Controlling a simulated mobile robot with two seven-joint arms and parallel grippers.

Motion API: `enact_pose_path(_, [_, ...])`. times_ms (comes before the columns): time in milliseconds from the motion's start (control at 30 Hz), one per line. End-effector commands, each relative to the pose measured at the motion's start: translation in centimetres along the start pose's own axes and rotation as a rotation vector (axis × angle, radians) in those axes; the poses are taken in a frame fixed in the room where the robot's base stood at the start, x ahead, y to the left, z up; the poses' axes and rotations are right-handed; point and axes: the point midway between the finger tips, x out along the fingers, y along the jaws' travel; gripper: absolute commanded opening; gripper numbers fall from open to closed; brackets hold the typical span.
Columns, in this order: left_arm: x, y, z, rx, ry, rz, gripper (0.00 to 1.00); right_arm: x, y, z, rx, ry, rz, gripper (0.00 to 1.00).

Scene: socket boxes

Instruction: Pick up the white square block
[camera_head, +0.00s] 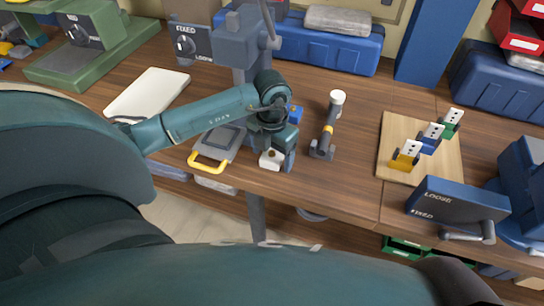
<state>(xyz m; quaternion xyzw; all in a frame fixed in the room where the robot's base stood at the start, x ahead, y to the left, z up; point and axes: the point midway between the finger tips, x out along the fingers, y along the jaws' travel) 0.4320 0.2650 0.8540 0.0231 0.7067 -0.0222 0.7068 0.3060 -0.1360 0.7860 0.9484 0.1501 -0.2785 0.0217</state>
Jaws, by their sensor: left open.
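The white square block (270,160) sits on the wooden workbench near its front edge, with a small dark mark on its top. My left gripper (277,154) points down over the block, with its dark fingers close around or beside it. It is open. Part of the block is hidden by the fingers, and I cannot tell whether they touch it. My right gripper is not in view.
A grey case with a yellow handle (208,163) lies left of the gripper. A blue piece (295,113) is just behind it. A white-topped tool (328,128) stands to the right. A wooden board (398,128) holds yellow, blue and green socket pieces.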

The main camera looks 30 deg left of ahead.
Motion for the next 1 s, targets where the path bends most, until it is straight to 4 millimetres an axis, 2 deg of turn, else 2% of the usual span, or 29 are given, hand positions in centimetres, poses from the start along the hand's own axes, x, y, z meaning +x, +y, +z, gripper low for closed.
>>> enact_pose_path(67, [-0.02, -0.01, 0.00, 0.000, 0.000, 0.000, 0.76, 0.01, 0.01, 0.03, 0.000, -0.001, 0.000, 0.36])
enact_pose_path(700, [-0.05, 0.00, 0.00, 0.000, 0.000, 0.000, 0.23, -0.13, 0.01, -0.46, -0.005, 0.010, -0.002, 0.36])
enact_pose_path(1000, [-0.50, 0.00, 0.06, -0.001, -0.002, -0.001, 0.22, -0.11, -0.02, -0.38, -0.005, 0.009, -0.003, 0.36])
